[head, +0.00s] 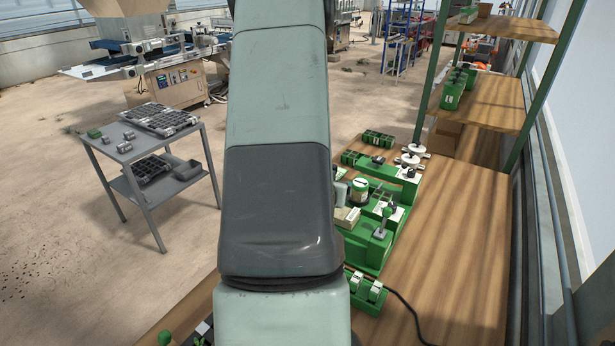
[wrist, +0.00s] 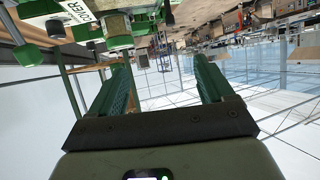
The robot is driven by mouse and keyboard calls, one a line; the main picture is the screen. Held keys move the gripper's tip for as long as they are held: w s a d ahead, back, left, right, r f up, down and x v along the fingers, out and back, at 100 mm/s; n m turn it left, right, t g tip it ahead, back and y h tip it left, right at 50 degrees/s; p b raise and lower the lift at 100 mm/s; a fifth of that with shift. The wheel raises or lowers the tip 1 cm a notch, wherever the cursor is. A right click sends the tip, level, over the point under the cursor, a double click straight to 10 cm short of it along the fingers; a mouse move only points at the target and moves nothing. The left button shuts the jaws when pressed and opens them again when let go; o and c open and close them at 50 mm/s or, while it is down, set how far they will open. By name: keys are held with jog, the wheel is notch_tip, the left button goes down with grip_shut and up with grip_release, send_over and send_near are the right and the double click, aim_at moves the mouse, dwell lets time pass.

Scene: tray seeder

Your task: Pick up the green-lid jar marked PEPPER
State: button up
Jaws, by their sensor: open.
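A jar with a green lid (head: 359,186) stands among green seeder parts on the wooden bench, just right of my arm in the head view. Its label is too small to read there, so I cannot confirm it is the PEPPER jar. My gripper (wrist: 160,65) shows in the wrist view with its two green fingers wide apart and nothing between them. The wrist view is upside down; a white label (wrist: 78,12) with dark letters, not clearly legible, hangs at its top left, beyond the fingers. In the head view my arm hides the gripper.
The wooden bench (head: 455,270) is bare on its right, apart from a black cable (head: 408,308). Green seeder parts (head: 368,245) crowd its left side. A green-framed shelf (head: 490,102) stands behind. A grey cart (head: 150,150) with black trays stands apart at left.

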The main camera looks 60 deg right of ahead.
jog(key=m+g+h, duration=0.1)
send_near(358, 189)
jog(key=shift+w+d+f, duration=0.2)
jog(key=shift+d, duration=0.3)
jog(key=x, duration=0.4)
jog(key=shift+d+f, duration=0.15)
jog(key=shift+d, duration=0.2)
jog(key=x, duration=0.5)
jog(key=shift+d+f, duration=0.2)
jog(key=shift+d, duration=0.05)
jog(key=c, duration=1.1)
jog(key=shift+r, duration=0.15)
